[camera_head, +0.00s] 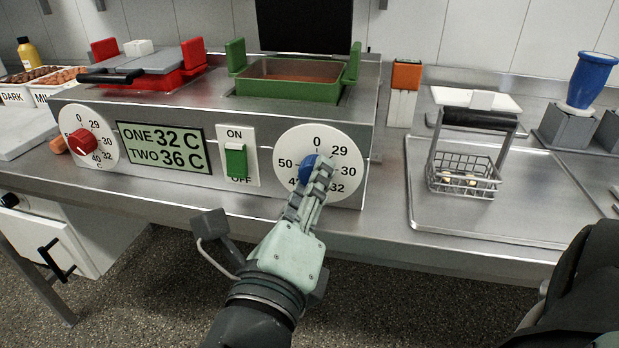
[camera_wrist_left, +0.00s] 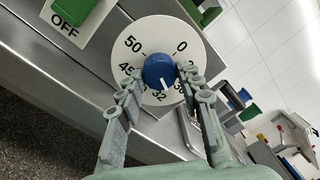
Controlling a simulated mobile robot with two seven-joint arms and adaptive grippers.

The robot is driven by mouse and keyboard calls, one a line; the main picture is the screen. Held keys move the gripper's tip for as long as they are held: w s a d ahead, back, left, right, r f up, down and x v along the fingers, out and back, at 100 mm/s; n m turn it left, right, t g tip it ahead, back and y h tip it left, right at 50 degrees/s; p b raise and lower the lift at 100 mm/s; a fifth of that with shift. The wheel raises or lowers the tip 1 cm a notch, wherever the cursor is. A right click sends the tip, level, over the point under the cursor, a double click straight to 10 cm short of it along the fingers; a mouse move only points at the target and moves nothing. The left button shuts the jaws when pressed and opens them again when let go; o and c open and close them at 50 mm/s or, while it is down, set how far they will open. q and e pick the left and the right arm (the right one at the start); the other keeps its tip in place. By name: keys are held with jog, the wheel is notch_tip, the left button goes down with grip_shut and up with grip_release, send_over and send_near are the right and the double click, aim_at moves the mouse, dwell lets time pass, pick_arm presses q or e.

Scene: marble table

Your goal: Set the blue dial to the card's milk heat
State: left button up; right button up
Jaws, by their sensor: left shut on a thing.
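The blue dial (camera_head: 308,167) sits on a round white scale (camera_head: 318,132) at the right of the steel unit's front. The scale shows 0, 29, 30, 32 and 50 clearly. My left gripper (camera_head: 318,175) is at the dial, reaching from below. In the left wrist view its fingers (camera_wrist_left: 160,82) are shut around the blue dial (camera_wrist_left: 158,68), one on each side. The dial's white mark there points down, close to the 32. No card naming a milk heat can be made out. My right gripper is out of view.
A red dial (camera_head: 83,142), a green display (camera_head: 165,148) reading "ONE 32 C, TWO 36 C" and a green switch (camera_head: 236,161) are left of the blue dial. A wire basket (camera_head: 463,176) stands on a tray at right. Boxes labelled DARK and MILK are far left.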

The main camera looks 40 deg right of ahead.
pick_arm(q)
jog(key=shift+n+p, duration=0.45)
jog(key=shift+n, duration=1.75)
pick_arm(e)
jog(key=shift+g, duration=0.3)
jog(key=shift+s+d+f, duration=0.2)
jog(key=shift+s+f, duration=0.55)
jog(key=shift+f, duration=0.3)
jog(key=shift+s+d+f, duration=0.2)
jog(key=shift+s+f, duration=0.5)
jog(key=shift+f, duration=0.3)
pick_arm(q)
jog(key=o, duration=1.2)
jog(key=shift+c, duration=0.2)
jog(key=v, duration=0.7)
jog(key=shift+s, duration=0.3)
jog(key=shift+a, duration=0.15)
